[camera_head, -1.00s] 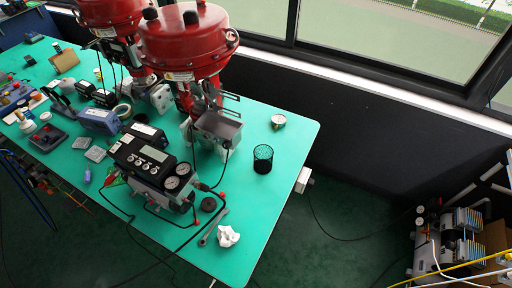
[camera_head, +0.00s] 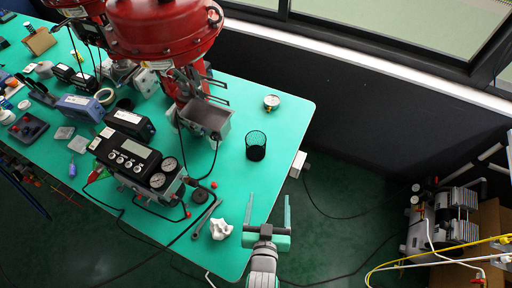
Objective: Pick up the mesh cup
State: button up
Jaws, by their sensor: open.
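The mesh cup (camera_head: 256,146) is a small black cylinder with an open top. It stands upright on the green table near its right part. My gripper (camera_head: 268,198) is at the bottom centre, in front of the cup and apart from it. Its two long fingers are spread and point toward the back of the table. Nothing is between them. In the picture the cup lies above the gripper, a little to the left of the fingertips.
A pressure gauge (camera_head: 271,102) sits behind the cup. The red valve actuator (camera_head: 165,35) and black positioner (camera_head: 130,155) stand to the left. The table's right edge (camera_head: 303,130) is close to the cup.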

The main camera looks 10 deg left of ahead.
jog(key=g+y, duration=0.1)
send_near(256, 135)
jog(key=shift+n, duration=0.3)
jog(key=x, duration=1)
jog(key=shift+w+f, duration=0.1)
jog(key=shift+w, duration=0.05)
jog(key=shift+c, duration=0.7)
jog(key=c, duration=1)
